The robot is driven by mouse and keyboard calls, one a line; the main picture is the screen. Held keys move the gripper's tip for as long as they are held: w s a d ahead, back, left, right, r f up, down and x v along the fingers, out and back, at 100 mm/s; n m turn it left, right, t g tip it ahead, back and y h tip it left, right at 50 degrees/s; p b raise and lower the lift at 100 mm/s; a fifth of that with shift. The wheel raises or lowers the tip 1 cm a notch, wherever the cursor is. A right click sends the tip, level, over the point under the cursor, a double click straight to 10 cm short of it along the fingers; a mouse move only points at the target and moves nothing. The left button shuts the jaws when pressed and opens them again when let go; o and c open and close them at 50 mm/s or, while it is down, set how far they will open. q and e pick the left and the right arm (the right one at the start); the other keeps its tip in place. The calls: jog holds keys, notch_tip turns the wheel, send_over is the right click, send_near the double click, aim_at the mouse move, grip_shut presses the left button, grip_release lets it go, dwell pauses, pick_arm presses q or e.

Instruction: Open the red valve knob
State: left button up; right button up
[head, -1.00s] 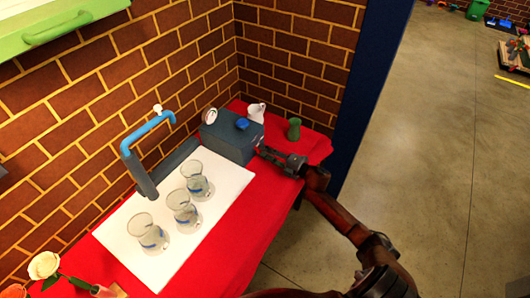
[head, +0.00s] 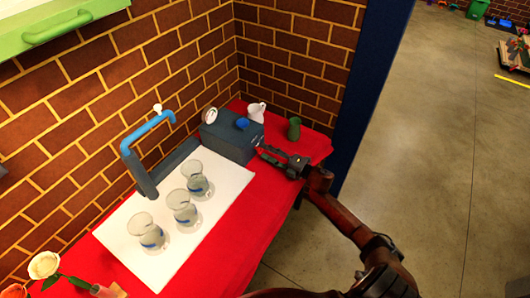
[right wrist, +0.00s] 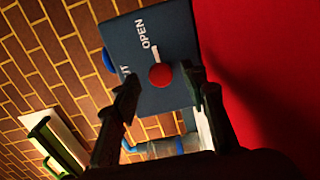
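The red valve knob (right wrist: 160,76) is a small round ball on the dark grey-blue box, beside the white word "OPEN". The box (head: 226,135) stands at the back of the red table in the head view; its lettered face (right wrist: 165,35) fills the top of the right wrist view. My right gripper (head: 262,153) is at the box's right-hand side. In the right wrist view my right gripper (right wrist: 168,90) is open, with the knob showing between its separated fingers. I cannot tell whether either finger touches it. My left gripper is not in view.
A blue-topped spout (head: 145,135) rises left of the box. Several glass vases (head: 183,210) stand on a white mat (head: 232,180). A white jug (head: 256,111) and a green vase (head: 294,129) stand behind my gripper. A brick wall (head: 100,100) closes the back.

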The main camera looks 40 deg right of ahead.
jog(key=v, duration=1)
jog(key=shift+s+d, duration=0.1)
jog(key=shift+s, duration=0.25)
jog(key=shift+f, duration=0.1)
